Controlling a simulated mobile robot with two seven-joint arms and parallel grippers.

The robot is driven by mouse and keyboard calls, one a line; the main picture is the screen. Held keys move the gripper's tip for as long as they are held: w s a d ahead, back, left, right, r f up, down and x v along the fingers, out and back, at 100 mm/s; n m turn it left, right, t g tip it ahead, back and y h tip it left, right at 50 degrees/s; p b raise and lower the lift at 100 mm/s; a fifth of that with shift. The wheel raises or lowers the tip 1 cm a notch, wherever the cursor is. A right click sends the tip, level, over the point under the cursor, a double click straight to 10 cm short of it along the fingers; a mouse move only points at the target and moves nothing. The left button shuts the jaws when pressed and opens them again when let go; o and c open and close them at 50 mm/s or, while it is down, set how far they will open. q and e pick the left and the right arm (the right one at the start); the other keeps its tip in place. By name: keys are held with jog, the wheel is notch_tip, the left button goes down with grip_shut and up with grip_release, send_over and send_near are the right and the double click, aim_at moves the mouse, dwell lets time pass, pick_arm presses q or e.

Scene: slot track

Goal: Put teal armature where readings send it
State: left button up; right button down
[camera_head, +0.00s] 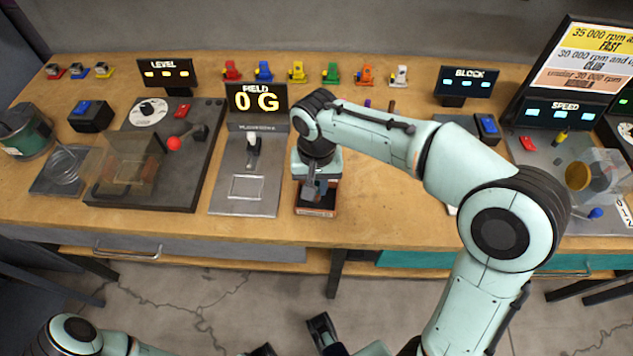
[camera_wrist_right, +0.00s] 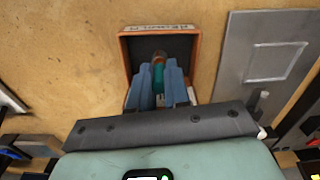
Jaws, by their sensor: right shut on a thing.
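My right gripper (camera_wrist_right: 157,86) is shut on the teal armature (camera_wrist_right: 158,76), a small teal piece with a coppery end, held between its bluish fingers. Both are over or inside an orange-rimmed, dark-floored tray (camera_wrist_right: 124,55), whose label is too small to read surely. In the head view the right gripper (camera_head: 311,188) points down at this tray (camera_head: 316,212), and hides the armature. The FIELD display (camera_head: 257,102) reads 0 G above a grey plate (camera_head: 262,208) with a square outline and a lever.
The LEVEL station (camera_head: 165,75) and a dark base with a clear box stand left. BLOCK (camera_head: 468,82) and SPEED (camera_head: 558,112) displays stand right, below an rpm board (camera_head: 590,62). Several coloured small motors line the back. Bare bench lies left of the tray in the wrist view.

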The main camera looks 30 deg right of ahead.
aim_at(316, 183)
jog(key=shift+f, duration=0.2)
jog(key=c, duration=1)
grip_release()
notch_tip(316, 183, up, 13)
jog(key=p, duration=0.3)
jog(key=shift+r, duration=0.2)
